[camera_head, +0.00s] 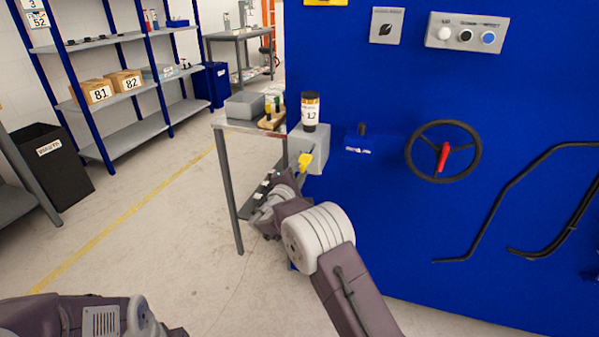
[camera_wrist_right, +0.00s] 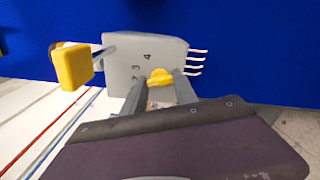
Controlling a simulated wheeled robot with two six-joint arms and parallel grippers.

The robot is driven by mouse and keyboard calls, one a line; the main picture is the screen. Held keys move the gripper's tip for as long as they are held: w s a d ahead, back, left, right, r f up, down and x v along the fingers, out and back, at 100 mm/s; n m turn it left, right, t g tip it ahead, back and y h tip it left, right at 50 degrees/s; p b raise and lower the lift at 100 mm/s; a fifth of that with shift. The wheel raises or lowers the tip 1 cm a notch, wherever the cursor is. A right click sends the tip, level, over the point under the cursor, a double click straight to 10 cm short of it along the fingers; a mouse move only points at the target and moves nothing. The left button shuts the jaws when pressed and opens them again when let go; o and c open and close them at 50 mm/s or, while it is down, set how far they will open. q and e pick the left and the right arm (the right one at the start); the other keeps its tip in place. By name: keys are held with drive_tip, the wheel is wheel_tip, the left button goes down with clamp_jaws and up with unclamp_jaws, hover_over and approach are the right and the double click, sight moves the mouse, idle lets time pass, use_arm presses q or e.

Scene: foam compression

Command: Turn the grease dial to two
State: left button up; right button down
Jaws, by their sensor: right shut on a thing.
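The grease unit is a light grey box (camera_head: 318,143) on the side of the blue machine, with a dark-capped bottle (camera_head: 310,113) on top. In the right wrist view, the box face (camera_wrist_right: 120,55) shows the numbers 2, 3 and 4 beside a small yellow dial (camera_wrist_right: 159,76). My right gripper (camera_wrist_right: 158,88) is shut on the dial, one finger on each side. The dial's pointing direction cannot be told. A yellow-ended lever (camera_wrist_right: 75,66) sticks out to the left of the dial; its yellow end also shows in the head view (camera_head: 304,161). My left gripper is out of frame.
A metal table (camera_head: 232,124) with a grey bin (camera_head: 244,105) stands beside the box, close to my right arm. A red-handled wheel (camera_head: 443,151) and black pipes (camera_head: 515,195) are on the blue panel.

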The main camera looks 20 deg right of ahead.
drive_tip(key=c, duration=1)
unclamp_jaws()
drive_tip(key=shift+o, duration=0.2)
drive_tip(key=v, duration=0.9)
drive_tip(key=shift+p, duration=0.45)
